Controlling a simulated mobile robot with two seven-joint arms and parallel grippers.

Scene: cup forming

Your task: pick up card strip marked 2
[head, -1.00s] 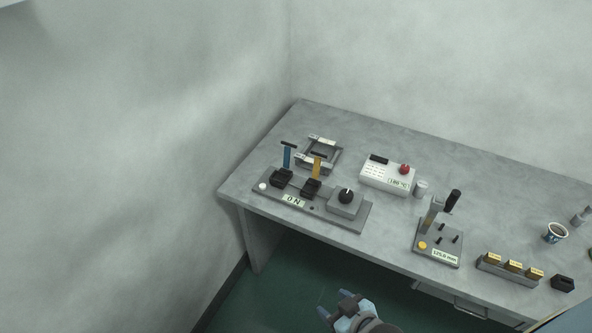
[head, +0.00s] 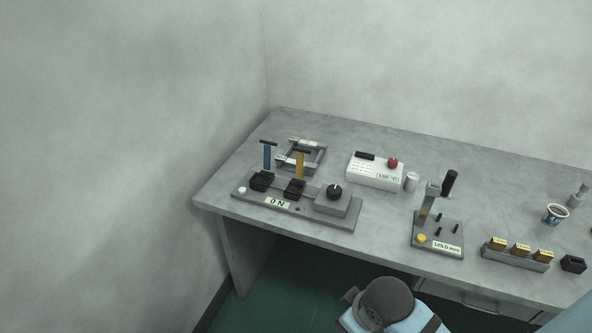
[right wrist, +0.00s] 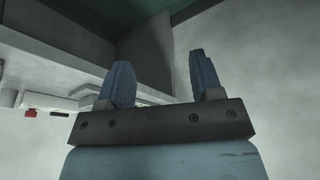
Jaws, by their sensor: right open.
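I cannot make out which strip is marked 2; the small markings are unreadable. My left gripper is not in view.
The grey bench (head: 385,225) meets walls behind and left. It holds a knob box (head: 333,203), a white box with a red button (head: 375,172), a gauge stand (head: 440,232), a rack of yellow blocks (head: 515,256) and a cup (head: 556,214). Its middle front is partly clear.

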